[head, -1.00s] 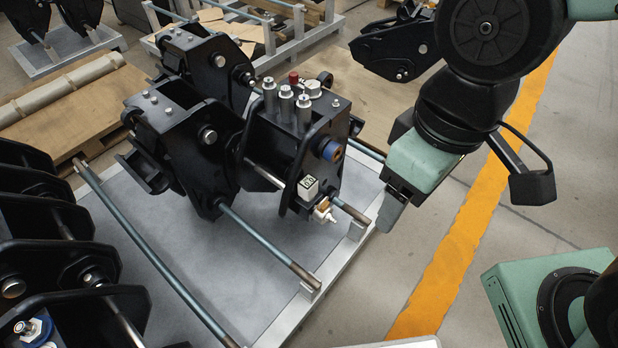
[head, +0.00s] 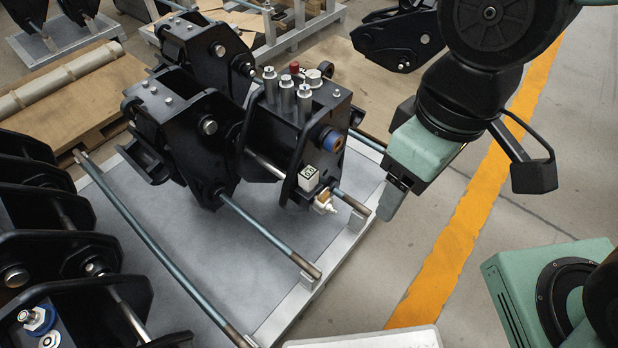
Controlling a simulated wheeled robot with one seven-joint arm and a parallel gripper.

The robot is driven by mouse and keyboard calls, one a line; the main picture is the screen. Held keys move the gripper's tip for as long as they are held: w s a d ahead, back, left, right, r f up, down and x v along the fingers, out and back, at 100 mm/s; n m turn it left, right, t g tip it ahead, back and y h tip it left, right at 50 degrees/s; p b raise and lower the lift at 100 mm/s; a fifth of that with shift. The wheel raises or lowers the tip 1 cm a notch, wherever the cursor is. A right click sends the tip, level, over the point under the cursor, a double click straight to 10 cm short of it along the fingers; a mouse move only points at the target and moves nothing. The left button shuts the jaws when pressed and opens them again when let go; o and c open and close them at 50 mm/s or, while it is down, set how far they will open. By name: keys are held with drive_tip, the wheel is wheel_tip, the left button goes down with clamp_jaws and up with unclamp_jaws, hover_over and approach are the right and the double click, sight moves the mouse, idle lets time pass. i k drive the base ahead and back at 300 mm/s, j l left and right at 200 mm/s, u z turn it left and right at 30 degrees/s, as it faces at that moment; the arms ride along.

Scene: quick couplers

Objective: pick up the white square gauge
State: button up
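The white square gauge (head: 308,178) has a small dark face and sits low on the front of the black coupler (head: 295,135). A small white and brass fitting (head: 324,202) is just below and right of it. My gripper (head: 391,203) hangs to the right of the gauge, apart from it, with its grey fingertips pointing down. The fingers are seen from the side, so I cannot tell whether they are open or shut. Nothing visible is held.
Three silver cylinders (head: 286,92) and a round gauge (head: 314,78) stand on top of the coupler. A blue ring port (head: 331,142) is on its side. Teal-grey rods (head: 265,234) cross the grey pallet (head: 190,262).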

sight(308, 176)
drive_tip(key=i+l, duration=0.15)
drive_tip(key=l, duration=0.15)
drive_tip(key=i+l+u, duration=0.15)
drive_tip(key=l, duration=0.15)
drive_tip(key=i+l, duration=0.15)
drive_tip(key=l, duration=0.15)
drive_tip(key=i+l+u, duration=0.1)
drive_tip(key=l, duration=0.25)
drive_tip(key=i+l+u, duration=0.1)
drive_tip(key=l, duration=0.25)
drive_tip(key=i+u, duration=0.1)
drive_tip(key=u, duration=1.05)
